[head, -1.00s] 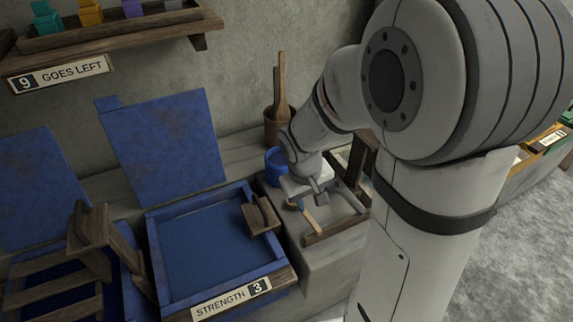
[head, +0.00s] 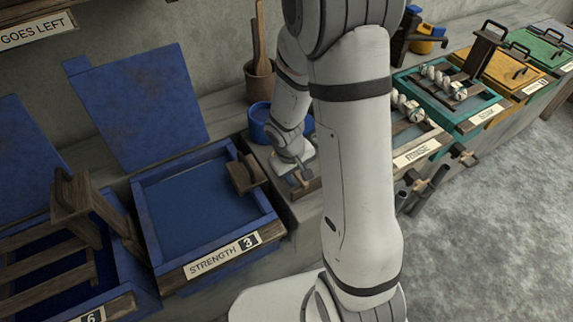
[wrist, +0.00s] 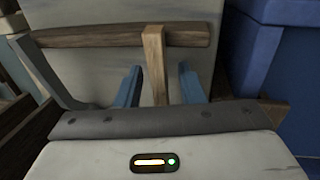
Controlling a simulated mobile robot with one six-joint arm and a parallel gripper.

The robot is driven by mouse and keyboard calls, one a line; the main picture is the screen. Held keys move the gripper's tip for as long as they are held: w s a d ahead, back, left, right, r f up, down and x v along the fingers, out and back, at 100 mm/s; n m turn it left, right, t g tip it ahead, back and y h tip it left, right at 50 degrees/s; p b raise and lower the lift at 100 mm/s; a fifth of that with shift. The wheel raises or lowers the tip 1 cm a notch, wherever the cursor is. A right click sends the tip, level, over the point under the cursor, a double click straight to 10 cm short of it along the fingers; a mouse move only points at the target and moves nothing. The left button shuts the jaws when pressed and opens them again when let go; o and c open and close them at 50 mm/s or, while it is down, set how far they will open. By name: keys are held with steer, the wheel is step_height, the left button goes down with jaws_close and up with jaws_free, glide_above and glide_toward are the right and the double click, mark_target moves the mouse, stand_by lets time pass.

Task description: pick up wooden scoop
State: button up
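In the wrist view, a light wooden handle (wrist: 153,65), which looks like the scoop's, runs between the two blue fingertips of my gripper (wrist: 160,85). The fingers are apart, with a visible gap at the handle's right side; whether the left finger touches it I cannot tell. The handle's far end meets a dark wooden bar (wrist: 100,37). The scoop's bowl is not visible. In the head view, my gripper (head: 302,178) is low over the bench, right of the blue tray, and my arm hides most of the scoop.
A blue tray labelled STRENGTH 3 (head: 146,216) with a wooden block (head: 245,174) lies left of my gripper. A blue pot (head: 259,122) and a brown pot holding sticks (head: 258,85) stand behind. Teal, orange and green boxes line the right. Grey floor is open at the right.

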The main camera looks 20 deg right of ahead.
jaws_close()
stand_by(0.3)
step_height(320, 180, up, 10)
steer(key=shift+r+p, duration=0.1)
steer(key=shift+p, duration=0.7)
